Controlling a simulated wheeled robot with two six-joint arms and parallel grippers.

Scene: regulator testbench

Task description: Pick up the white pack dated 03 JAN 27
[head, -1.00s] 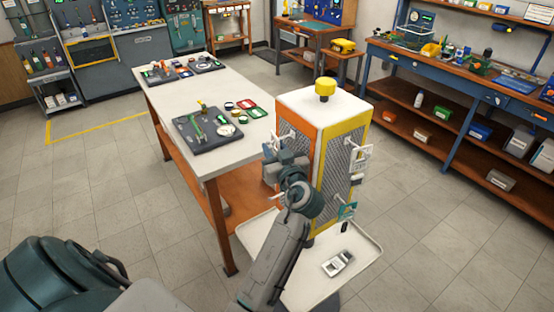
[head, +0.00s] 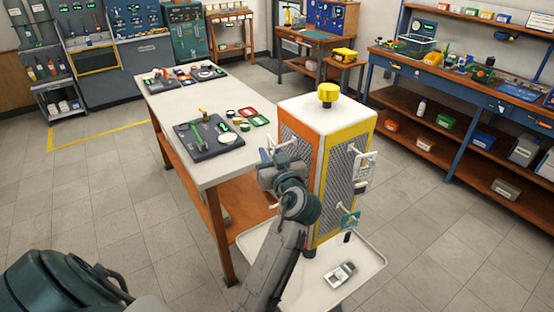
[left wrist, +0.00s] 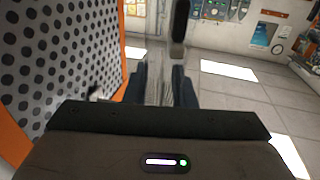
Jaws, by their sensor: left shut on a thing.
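My left gripper (head: 280,174) is beside the orange-edged left face of the display tower (head: 298,160). In the left wrist view its two dark fingers (left wrist: 160,88) are shut on a pale, see-through pack (left wrist: 158,62). A dark strip shows at the top of that view near the pack. No date can be read on it. On the tower's right face, white packs (head: 364,166) hang on hooks, and a green-and-white pack (head: 350,221) hangs lower. Their print is too small to read. My right gripper is not in view.
The perforated panel (left wrist: 60,60) is close on the left in the wrist view. A tray (head: 370,256) at the tower's foot holds a small white-and-grey device (head: 341,273). A white-topped table (head: 190,98) stands left of the tower. Floor right of the tower is clear.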

